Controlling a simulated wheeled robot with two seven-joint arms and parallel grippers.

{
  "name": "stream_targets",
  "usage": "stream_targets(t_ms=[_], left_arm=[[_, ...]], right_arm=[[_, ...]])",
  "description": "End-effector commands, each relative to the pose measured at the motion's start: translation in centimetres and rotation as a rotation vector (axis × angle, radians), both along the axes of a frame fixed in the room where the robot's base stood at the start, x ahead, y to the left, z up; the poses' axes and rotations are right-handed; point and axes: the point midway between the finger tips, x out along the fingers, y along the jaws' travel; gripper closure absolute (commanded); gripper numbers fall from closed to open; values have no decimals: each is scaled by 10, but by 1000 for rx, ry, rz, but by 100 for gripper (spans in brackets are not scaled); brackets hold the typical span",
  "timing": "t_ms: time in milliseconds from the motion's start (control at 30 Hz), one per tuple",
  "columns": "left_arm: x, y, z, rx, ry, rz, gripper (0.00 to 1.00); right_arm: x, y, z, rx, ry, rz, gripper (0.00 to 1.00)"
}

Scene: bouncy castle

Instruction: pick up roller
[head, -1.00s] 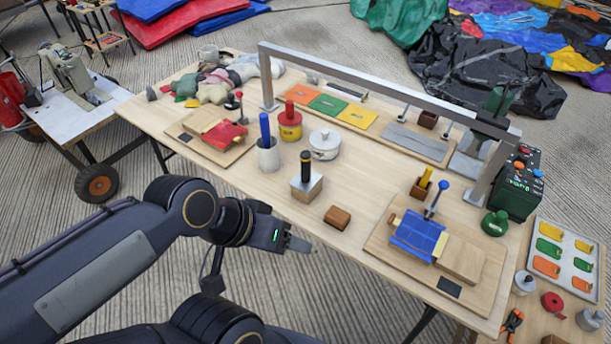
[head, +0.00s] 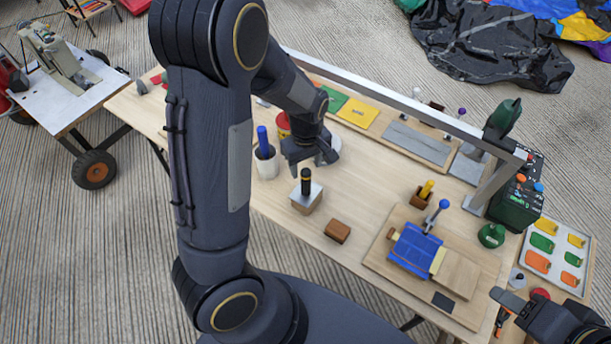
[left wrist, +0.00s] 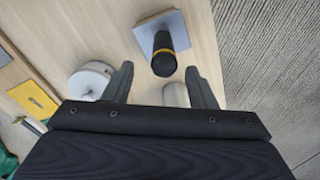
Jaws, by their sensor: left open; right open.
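The likely roller, a black upright handle with a yellow band (head: 306,180), stands on a wooden block with a grey metal top (head: 305,197). Its working end is hidden. My left gripper (head: 312,163) is open and points down just behind and above it, not around it. In the left wrist view the handle (left wrist: 163,52) shows near the gap between the open fingertips (left wrist: 158,70), mostly beyond them, with the square grey plate (left wrist: 160,30) under it. My right gripper (head: 510,300) is open at the lower right, partly cut off, far from the handle.
A white cup with a blue handle (head: 265,163) and a pale round tin (left wrist: 90,80) stand close to my left gripper. A brown block (head: 337,231) lies in front. A metal rail (head: 400,104) spans the table's back. A board with a blue piece (head: 415,250) is at right.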

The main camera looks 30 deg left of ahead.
Motion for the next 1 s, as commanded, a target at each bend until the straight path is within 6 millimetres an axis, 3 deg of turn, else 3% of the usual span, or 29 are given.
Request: stream_targets(t_ms=[500,800,1000], left_arm=[[-7,-3,-67,-2,5,0,49],[-6,-3,-72,-3,2,-1,49],[-6,-3,-72,-3,2,-1,73]], right_arm=[[0,0,9,0,0,0,49],[0,0,9,0,0,0,49],[0,0,9,0,0,0,49]])
